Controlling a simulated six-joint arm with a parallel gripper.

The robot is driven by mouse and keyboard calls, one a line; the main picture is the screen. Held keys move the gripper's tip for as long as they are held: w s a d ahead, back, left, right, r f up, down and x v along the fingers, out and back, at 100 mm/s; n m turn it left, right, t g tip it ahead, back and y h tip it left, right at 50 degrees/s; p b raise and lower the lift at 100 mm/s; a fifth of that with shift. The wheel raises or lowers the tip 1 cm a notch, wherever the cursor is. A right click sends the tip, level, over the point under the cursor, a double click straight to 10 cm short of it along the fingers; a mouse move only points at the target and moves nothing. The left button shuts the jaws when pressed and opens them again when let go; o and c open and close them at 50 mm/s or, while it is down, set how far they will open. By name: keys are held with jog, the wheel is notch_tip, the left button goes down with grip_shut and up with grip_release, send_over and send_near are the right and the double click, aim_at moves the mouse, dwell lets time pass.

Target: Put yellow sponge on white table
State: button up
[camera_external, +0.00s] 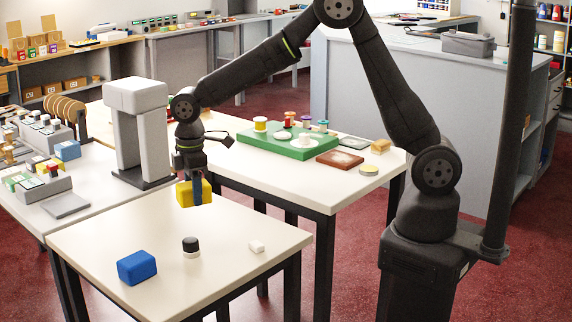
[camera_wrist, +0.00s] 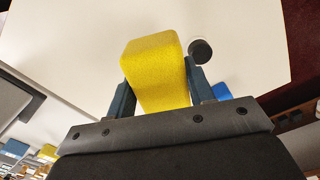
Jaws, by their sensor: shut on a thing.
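The yellow sponge (camera_external: 188,193) is a block held between the fingers of my gripper (camera_external: 196,188). In the external view it hangs above the far part of the white table (camera_external: 215,235), apart from the tabletop as far as I can tell. In the wrist view the sponge (camera_wrist: 155,75) sits between the two blue-grey fingers of my gripper (camera_wrist: 160,92), with the white tabletop (camera_wrist: 80,40) behind it. My gripper is shut on the sponge and points down.
A grey-white machine (camera_external: 137,130) stands behind. A green board (camera_external: 285,143) with several items lies on the back table.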

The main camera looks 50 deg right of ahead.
jog(key=w+d+m, duration=0.2)
jog(key=d+m, duration=0.2)
jog(key=d, duration=0.7)
jog(key=w+d+f+m, duration=0.1)
jog(key=d+m, duration=0.3)
jog(key=d, duration=0.7)
jog(key=w+d+f+m, duration=0.1)
jog(key=w+d+m, duration=0.2)
jog(key=d, duration=0.8)
jog(key=shift+w+d+f+m, duration=0.1)
jog(key=shift+w+d+m, duration=0.05)
jog(key=shift+m, duration=0.95)
jog(key=s+a+r, duration=0.2)
jog(key=a, duration=0.8)
jog(key=s+a+r, duration=0.1)
jog(key=a, duration=0.8)
send_over(198, 232)
jog(key=f, duration=0.6)
jog(key=shift+d+f, duration=0.15)
jog(key=shift+d, duration=0.2)
jog(key=shift+a+f, duration=0.35)
jog(key=shift+a, duration=0.1)
jog(key=shift+f, duration=1.9)
jog(key=shift+f, duration=0.15)
jog(key=o, duration=0.9)
jog(key=shift+o, duration=0.2)
